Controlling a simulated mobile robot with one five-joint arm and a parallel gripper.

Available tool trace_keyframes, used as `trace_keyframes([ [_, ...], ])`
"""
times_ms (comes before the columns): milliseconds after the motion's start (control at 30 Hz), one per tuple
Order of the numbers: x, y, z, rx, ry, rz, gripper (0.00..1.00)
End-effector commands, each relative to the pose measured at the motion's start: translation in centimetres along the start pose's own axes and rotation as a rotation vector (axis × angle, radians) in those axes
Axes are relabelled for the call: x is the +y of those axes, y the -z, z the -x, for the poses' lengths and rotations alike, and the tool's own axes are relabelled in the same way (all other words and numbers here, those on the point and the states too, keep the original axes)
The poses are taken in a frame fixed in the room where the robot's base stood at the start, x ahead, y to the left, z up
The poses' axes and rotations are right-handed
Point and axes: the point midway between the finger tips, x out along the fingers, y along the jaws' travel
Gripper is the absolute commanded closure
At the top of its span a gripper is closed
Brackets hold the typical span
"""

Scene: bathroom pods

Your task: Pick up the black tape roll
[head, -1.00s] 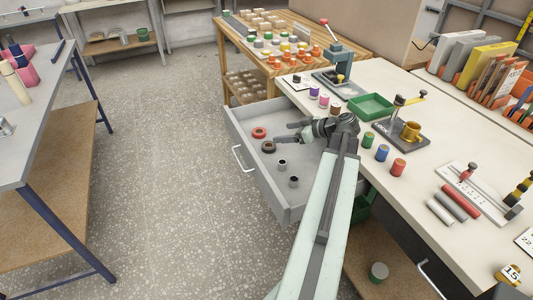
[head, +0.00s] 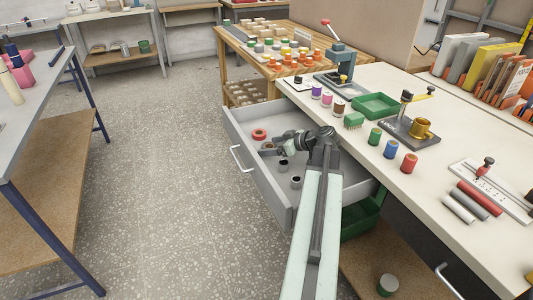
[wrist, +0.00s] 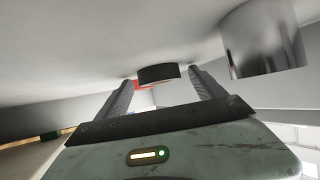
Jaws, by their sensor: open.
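The black tape roll (wrist: 158,74) shows in the wrist view, just past and between the fingertips of my gripper (wrist: 160,80). The jaws are open with nothing held.
The drawer walls and the worktop (head: 440,150) border the arm. Coloured spools (head: 375,137) stand along the worktop edge.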

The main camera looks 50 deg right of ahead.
Motion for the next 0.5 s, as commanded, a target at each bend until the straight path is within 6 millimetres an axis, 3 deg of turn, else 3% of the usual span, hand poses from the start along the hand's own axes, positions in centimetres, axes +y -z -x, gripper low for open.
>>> trace_keyframes([
  [100,0.01,0.07,0.11,0.0,-0.001,0.0,0.24],
  [333,0.02,0.06,0.15,0.0,-0.001,0.0,0.86],
  [500,0.04,0.05,0.17,0.0,-0.001,0.0,0.86],
])
